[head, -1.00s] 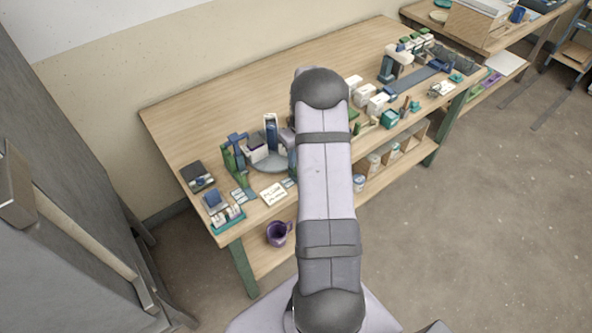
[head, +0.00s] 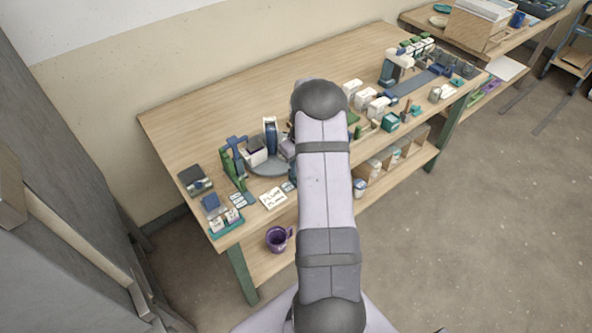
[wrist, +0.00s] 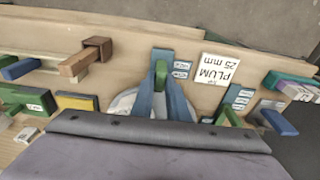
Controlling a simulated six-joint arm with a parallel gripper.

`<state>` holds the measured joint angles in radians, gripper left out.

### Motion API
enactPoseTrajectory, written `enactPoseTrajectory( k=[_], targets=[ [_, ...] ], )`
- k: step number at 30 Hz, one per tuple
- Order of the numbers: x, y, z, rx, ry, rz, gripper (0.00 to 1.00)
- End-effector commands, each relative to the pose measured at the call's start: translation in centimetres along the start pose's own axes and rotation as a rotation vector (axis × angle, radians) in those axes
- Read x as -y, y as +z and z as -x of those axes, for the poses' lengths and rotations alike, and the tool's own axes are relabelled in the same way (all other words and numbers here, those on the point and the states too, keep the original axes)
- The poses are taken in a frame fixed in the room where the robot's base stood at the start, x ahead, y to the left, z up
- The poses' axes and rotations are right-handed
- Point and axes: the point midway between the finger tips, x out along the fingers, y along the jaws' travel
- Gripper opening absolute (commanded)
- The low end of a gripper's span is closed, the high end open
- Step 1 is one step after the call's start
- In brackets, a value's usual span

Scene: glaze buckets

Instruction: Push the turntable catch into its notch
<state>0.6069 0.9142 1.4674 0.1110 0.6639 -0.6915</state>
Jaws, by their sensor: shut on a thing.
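In the wrist view, the two long blue fingers of my gripper (wrist: 160,84) reach out past its housing and close on an upright green piece (wrist: 161,68), which appears to be the catch. A blue part (wrist: 162,54) lies just beyond it. The grey turntable (wrist: 122,103) shows partly behind the fingers; the notch cannot be made out. In the head view, the turntable (head: 268,169) stands on the bench with blocks and a tall blue-and-white piece on it. My arm hides the gripper and the catch there.
A card reading PLUM 25 mm (wrist: 220,71) lies beside the catch, with small label plates nearby. A green-and-blue frame (head: 236,165) stands left of the turntable. A purple mug (head: 278,239) is on the lower shelf. The bench's back left is clear.

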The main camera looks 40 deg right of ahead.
Motion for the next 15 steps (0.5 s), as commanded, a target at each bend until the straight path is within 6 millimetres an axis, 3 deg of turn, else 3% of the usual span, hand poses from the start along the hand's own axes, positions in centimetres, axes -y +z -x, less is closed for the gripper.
enactPoseTrajectory(
  k=[15],
  targets=[
    [0.0,-1.1,-0.1,-0.001,0.001,0.002,0.0]
  ],
)
